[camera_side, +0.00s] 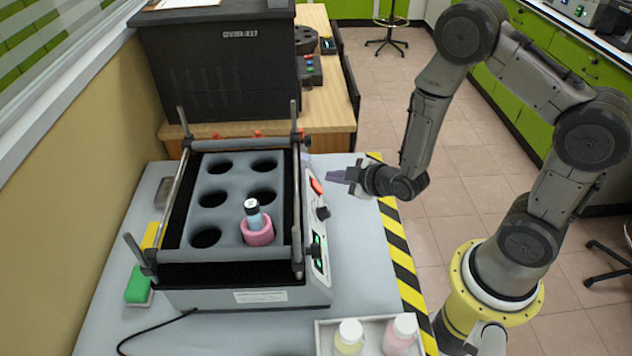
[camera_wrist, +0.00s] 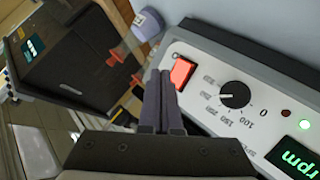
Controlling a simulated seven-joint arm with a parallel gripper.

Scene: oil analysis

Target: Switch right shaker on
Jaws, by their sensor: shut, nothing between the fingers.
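The shaker (camera_side: 250,299) stands on the grey table, with its control panel on the right side. Its red rocker switch (camera_side: 317,186) is at the far end of the panel; it also shows lit-looking red in the wrist view (camera_wrist: 183,72). Beside it are a black knob (camera_wrist: 234,94) with a printed scale and a green display (camera_wrist: 297,158) reading "rpm". My gripper (camera_side: 332,176) is shut and empty, its tips close to the switch. In the wrist view the fingertips (camera_wrist: 160,76) lie just left of the switch. I cannot tell if they touch it.
A tray (camera_side: 322,340) with bottles is at the front. A green sponge (camera_side: 138,286) lies left. A black box (camera_side: 220,70) stands behind.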

